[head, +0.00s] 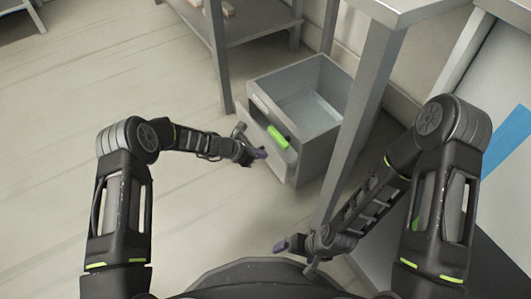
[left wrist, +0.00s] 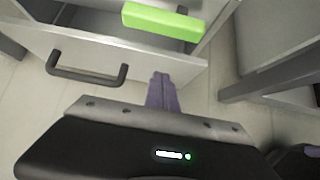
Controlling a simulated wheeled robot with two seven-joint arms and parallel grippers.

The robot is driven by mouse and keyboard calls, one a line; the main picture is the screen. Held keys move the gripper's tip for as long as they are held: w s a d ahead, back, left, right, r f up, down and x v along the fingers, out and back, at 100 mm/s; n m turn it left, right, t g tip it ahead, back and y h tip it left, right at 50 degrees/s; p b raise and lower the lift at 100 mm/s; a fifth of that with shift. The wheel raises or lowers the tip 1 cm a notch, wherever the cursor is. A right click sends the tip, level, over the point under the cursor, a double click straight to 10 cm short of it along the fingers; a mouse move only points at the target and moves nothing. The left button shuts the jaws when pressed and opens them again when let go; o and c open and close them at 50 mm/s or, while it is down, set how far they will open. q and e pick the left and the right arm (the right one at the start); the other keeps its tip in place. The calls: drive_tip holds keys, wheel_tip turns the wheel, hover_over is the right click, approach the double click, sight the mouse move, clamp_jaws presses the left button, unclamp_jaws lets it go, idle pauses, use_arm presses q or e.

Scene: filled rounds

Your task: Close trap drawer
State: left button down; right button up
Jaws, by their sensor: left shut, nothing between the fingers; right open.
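A grey drawer unit (head: 318,120) stands on the floor with its top open. Its front panel (head: 264,138) is pulled out at an angle from the unit. A bright green block (head: 278,137) sits behind the panel's upper edge; it also shows in the left wrist view (left wrist: 165,20). In that view the drawer front (left wrist: 150,62) carries a dark handle (left wrist: 85,75). My left gripper (head: 259,154) is shut and empty, its purple fingertips (left wrist: 162,80) close in front of the panel, to the right of the handle. Whether they touch it I cannot tell. My right gripper (head: 284,246) is open, lower down, away from the unit.
A grey table (head: 400,10) has a leg (head: 352,135) just to the right of the drawer unit, between it and my right arm. A shelved workbench (head: 255,30) stands behind. The floor (head: 60,110) to the left is clear.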

use_arm(q)
drive_tip(key=p+v, duration=0.4)
drive_tip(key=v, duration=0.6)
drive_tip(key=shift+s+a, duration=0.3)
drive_tip(key=shift+a, duration=0.1)
use_arm(e)
drive_tip(key=r, duration=0.2)
drive_tip(key=s+r, duration=0.1)
drive_tip(key=r, duration=0.1)
drive_tip(key=shift+s+r, duration=0.1)
drive_tip(key=shift+r, duration=0.1)
